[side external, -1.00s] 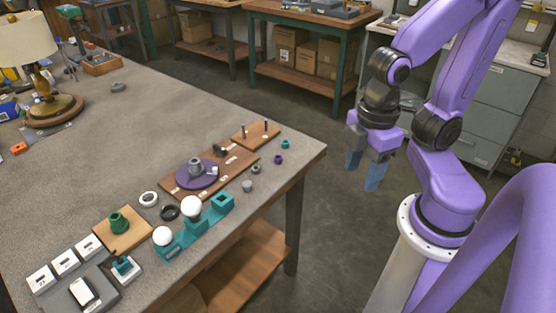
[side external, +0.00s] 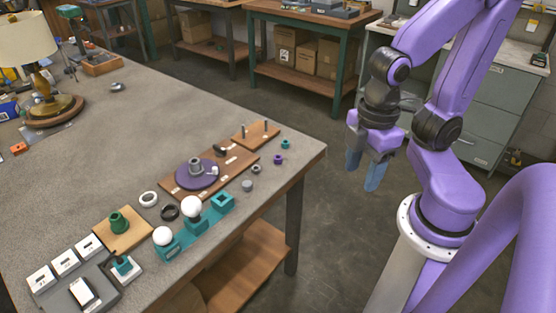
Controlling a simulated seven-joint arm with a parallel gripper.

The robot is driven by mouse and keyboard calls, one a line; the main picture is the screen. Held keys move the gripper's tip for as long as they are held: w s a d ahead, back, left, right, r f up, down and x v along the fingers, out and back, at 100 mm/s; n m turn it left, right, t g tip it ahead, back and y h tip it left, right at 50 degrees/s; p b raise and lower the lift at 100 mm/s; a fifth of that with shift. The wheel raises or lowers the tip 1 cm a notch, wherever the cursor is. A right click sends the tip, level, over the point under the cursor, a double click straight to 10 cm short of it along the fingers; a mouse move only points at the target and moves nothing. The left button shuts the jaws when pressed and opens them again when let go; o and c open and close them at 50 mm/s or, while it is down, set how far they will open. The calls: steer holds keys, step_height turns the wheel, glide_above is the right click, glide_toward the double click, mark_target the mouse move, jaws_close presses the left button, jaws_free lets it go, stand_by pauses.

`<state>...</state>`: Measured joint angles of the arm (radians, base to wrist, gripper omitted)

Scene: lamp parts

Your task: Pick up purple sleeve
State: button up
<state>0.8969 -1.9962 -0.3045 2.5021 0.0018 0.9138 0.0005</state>
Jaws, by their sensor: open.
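The purple sleeve (side external: 278,160) is a small, short ring-like part. It sits on the grey table top near the right corner, just in front of a small teal sleeve (side external: 285,144). My gripper (side external: 363,175) is open and empty. It points down, beyond the table's right edge, to the right of the purple sleeve and well apart from it. Nothing hides the sleeve.
A wooden board with two pegs (side external: 256,135) and a board with a purple disc (side external: 198,175) lie left of the sleeve. Grey parts (side external: 256,169), a teal bulb holder (side external: 168,249) and a green part (side external: 118,222) stand nearer the front. The table's middle (side external: 150,130) is clear.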

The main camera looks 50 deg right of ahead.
steer(key=shift+o, duration=0.3)
steer(key=m, duration=3.2)
glide_above(278, 159)
step_height(278, 159, down, 4)
steer(key=f, duration=0.7)
steer(key=d+f, duration=0.1)
steer(key=f, duration=0.2)
steer(key=shift+f, duration=0.35)
steer(key=shift+w+f, duration=0.2)
steer(key=shift+f, duration=1.35)
steer(key=shift+w+f, duration=0.15)
steer(key=shift+f, duration=1.4)
jaws_close()
